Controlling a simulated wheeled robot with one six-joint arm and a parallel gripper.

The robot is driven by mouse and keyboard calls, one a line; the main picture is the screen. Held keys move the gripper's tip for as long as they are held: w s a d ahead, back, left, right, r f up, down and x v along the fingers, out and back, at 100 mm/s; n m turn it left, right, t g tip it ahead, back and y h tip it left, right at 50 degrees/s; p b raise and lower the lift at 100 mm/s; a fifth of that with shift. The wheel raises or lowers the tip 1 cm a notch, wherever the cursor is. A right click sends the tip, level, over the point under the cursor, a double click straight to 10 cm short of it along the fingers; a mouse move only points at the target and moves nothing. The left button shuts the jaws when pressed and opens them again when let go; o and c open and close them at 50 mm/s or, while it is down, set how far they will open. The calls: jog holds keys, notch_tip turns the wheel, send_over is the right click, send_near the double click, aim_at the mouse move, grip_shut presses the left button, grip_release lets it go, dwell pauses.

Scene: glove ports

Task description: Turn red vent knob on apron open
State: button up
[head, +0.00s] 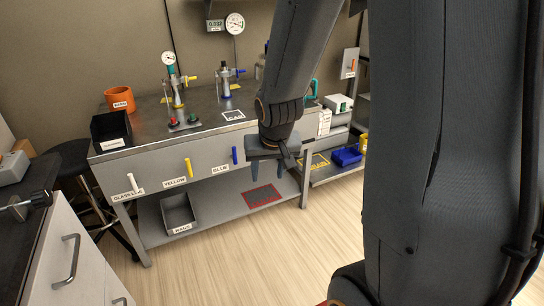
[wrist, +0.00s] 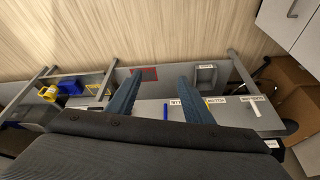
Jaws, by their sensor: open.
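The bench apron (head: 150,172) carries a white handle (head: 137,184), a yellow handle (head: 188,167) and a blue handle (head: 235,155), each over or beside a label. I cannot make out a red knob on the apron; my arm covers its right end. My gripper (head: 267,172) is open and empty, pointing down in front of the apron's right part, right of the blue handle. In the wrist view my gripper (wrist: 159,80) shows two spread fingers with nothing between them. The blue handle also shows there (wrist: 166,113), as does the white handle (wrist: 253,107).
On the bench top stand an orange pot (head: 120,99), a black bin (head: 111,128) and a gauge stand (head: 178,100) with small red and green knobs. A grey bin (head: 178,214) and a red-framed mat (head: 262,196) lie on the lower shelf. The floor in front (head: 220,260) is clear.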

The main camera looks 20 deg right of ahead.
jog(key=w+d+f+m+t+b, duration=0.2)
jog(key=w+d+f+t+b, duration=0.3)
jog(key=w+d+f+b, duration=0.45)
jog(key=w+d+f+m+t+b, duration=0.2)
jog(key=w+d+f+t+b, duration=0.4)
jog(key=w, duration=0.6)
jog(key=w+d+f+m+t+b, duration=0.25)
jog(key=w+d+f+b, duration=0.35)
jog(key=w+b, duration=0.5)
jog(key=w, duration=0.8)
jog(key=shift+r+y+b, duration=0.15)
jog(key=shift+y+b, duration=0.15)
jog(key=shift+b, duration=0.05)
jog(key=shift+a, duration=0.1)
jog(key=c, duration=1.1)
jog(key=shift+o, duration=0.2)
